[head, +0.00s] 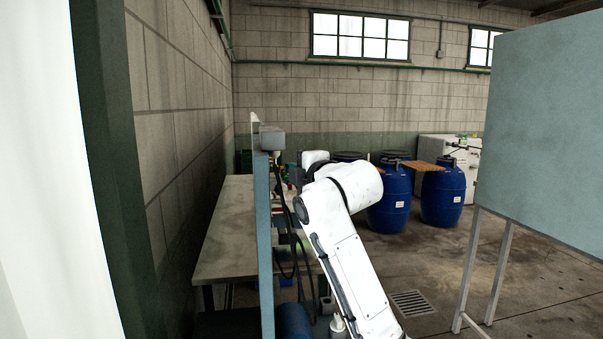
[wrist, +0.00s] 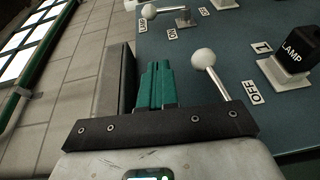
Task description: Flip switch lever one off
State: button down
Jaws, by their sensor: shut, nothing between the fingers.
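In the wrist view, a switch lever (wrist: 222,83) with a white ball knob (wrist: 203,59) stands out from a blue-grey panel (wrist: 215,35). A white OFF label (wrist: 251,92) lies beside it, and a label that looks like "1" (wrist: 262,47) is nearby. My gripper (wrist: 157,67) has teal fingers, closed together and empty. They are just left of the knob, with a visible gap in the picture. The lever's lower end is partly hidden by my gripper's dark crossbar. In the head view my arm hides the gripper.
A black LAMP block (wrist: 291,55) sits right of the lever. A second white-knobbed lever (wrist: 165,11) is farther along the panel, near an ON label (wrist: 172,33). In the head view, a table (head: 225,230) stands by the wall, with blue barrels (head: 442,195) behind.

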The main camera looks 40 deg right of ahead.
jog(key=s+r+b, duration=0.2)
jog(key=s+r, duration=0.4)
jog(key=r, duration=0.1)
jog(key=shift+a+r+b, duration=0.25)
jog(key=shift+a+b, duration=0.05)
jog(key=shift+s, duration=0.1)
